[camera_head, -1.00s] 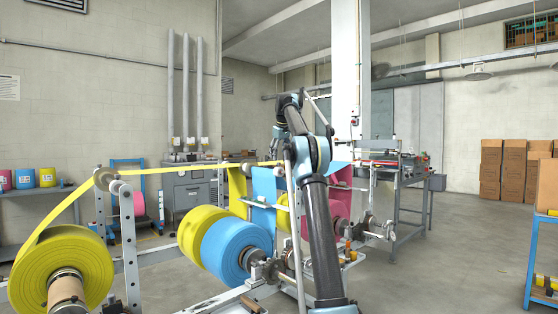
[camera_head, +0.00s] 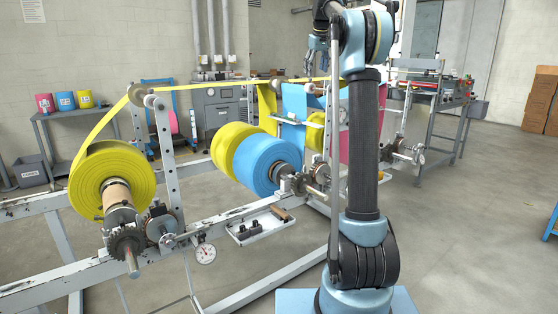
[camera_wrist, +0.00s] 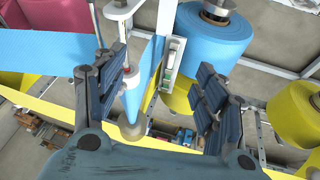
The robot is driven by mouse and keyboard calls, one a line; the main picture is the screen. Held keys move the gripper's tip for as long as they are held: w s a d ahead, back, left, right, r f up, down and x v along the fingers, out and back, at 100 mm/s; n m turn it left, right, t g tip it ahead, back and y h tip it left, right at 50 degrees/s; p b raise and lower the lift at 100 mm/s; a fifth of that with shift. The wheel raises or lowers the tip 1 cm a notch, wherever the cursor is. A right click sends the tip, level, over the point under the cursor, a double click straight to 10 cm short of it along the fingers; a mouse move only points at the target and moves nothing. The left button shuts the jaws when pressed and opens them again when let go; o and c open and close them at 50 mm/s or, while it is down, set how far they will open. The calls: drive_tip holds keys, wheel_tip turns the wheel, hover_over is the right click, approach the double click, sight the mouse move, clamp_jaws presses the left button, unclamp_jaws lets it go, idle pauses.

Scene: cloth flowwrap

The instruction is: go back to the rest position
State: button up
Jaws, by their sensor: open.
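My gripper (camera_wrist: 160,92) is open in the wrist view, its two dark padded fingers spread apart. Nothing is clasped between them. A blue web strip (camera_wrist: 143,78) and a small roller or post with a pale tip show in the gap; how far beyond the fingers they lie I cannot tell. In the head view my arm stands upright at the right of centre, its upper end folded at the top edge.
The unwind frame carries a yellow roll (camera_head: 128,180), a second yellow roll (camera_head: 226,143) and a blue roll (camera_head: 262,165). A machine table (camera_head: 433,95) stands behind at right. The floor at right (camera_head: 480,230) is clear.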

drive_tip(key=s+f+m, duration=0.1)
drive_tip(key=s+f, duration=0.4)
drive_tip(key=s, duration=0.6)
drive_tip(key=s+d+f+m+g, duration=0.1)
drive_tip(key=s+f, duration=0.5)
drive_tip(key=s, duration=0.4)
drive_tip(key=s+f+m, duration=0.1)
drive_tip(key=s+f, duration=0.4)
drive_tip(key=s, duration=0.6)
drive_tip(key=s+f+m+g, duration=0.1)
drive_tip(key=s+f+m, duration=0.2)
drive_tip(key=s+f, duration=2.4)
wheel_tip(320, 180, down, 2)
drive_tip(key=shift+d+f+g, duration=0.1)
drive_tip(key=shift+d+g, duration=0.2)
drive_tip(key=shift+d, duration=0.1)
